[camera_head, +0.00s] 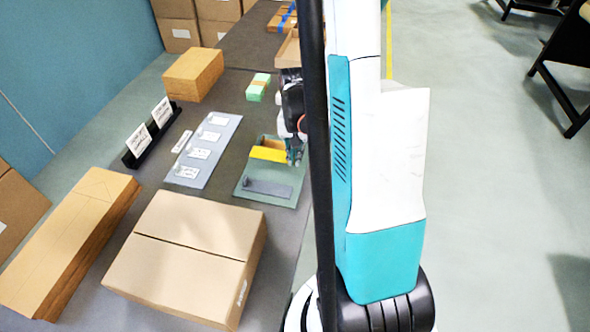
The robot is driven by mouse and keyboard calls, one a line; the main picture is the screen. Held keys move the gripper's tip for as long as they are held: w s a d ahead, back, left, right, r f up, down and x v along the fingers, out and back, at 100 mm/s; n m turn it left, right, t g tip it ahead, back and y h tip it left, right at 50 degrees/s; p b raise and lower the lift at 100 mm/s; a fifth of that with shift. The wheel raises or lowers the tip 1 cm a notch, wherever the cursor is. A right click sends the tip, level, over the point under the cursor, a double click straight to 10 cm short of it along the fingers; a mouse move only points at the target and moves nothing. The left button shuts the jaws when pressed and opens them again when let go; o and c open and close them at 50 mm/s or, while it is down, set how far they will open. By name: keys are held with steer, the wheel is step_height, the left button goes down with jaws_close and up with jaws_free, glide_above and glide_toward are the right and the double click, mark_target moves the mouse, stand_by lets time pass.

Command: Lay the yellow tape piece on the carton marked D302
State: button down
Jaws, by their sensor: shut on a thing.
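The yellow tape piece (267,154) shows as a short strip over the green board, its right end at the fingertips of my gripper (293,154). My gripper is shut on it, though the arm partly hides the grip. A large closed brown carton (190,255) stands at the front of the table, with a small white label low on its right side. Another long carton (70,240) lies to its left, and a smaller one (193,74) stands farther back. No D302 marking is legible on any carton.
The green board (246,188) carries a grey bar (268,189). Left of it lies a grey panel (181,177) with several white labels. A black holder (135,160) holds two white cards. A green-and-cream block (258,87) and a wooden tray (288,50) lie farther back.

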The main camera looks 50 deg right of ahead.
mark_target(295, 173)
steer(key=shift+f+b, duration=0.85)
steer(key=shift+f, duration=1.55)
steer(key=shift+f, duration=0.2)
steer(key=c, duration=1.8)
jaws_free()
steer(key=shift+r, duration=0.1)
